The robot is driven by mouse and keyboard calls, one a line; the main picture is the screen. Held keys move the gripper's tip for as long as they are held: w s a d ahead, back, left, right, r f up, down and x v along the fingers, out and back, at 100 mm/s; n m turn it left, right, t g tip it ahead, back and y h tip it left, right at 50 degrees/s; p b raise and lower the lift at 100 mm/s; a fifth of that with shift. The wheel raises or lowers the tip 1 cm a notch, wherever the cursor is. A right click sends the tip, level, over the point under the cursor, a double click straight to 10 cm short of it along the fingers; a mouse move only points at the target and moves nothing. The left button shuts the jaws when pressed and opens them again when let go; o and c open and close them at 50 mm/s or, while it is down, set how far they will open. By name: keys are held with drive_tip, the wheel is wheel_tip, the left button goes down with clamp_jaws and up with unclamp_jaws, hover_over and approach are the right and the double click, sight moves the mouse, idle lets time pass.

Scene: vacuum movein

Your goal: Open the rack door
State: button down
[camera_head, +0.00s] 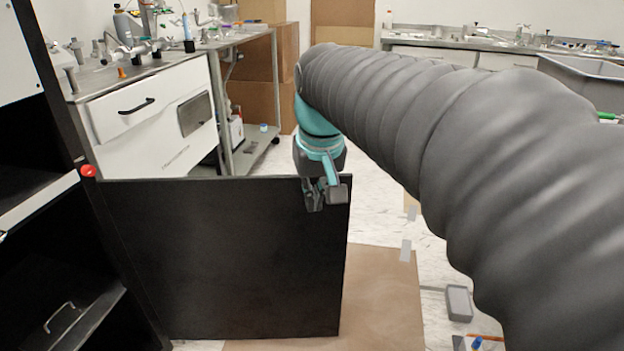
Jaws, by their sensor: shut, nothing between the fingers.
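The black rack door (215,260) stands swung out from the black rack (50,130) on the left, roughly across the middle of the view. Its hinge side meets the rack's right post, near a red round knob (88,171). The rack's dark interior is exposed, with shelves inside. My gripper (315,207) is shut and empty at the door's free upper right corner, overlapping the door in the picture. I cannot tell whether it touches the door. My arm, in a grey ribbed sleeve, reaches in from the right.
A white cabinet bench (150,125) with lab tools on top stands behind the door. A metal cart (255,150) and cardboard boxes (270,108) are farther back. A brown board (385,290) lies on the floor right of the door. A grey object (459,303) lies on the floor beyond it.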

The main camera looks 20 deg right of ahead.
drive_tip(key=w+d+f+m+g+y, duration=0.1)
drive_tip(key=w+d+g, duration=0.2)
drive_tip(key=w+d, duration=0.6)
drive_tip(key=w+d+f+m+g, duration=0.15)
drive_tip(key=w+d, duration=0.45)
drive_tip(key=w, duration=0.6)
drive_tip(key=s+a+f, duration=0.2)
drive_tip(key=s+f, duration=0.4)
drive_tip(key=f, duration=0.2)
drive_tip(key=shift+a+f+g+p, duration=0.25)
drive_tip(key=shift+f+g+p, duration=0.1)
drive_tip(key=shift+g+p, duration=0.1)
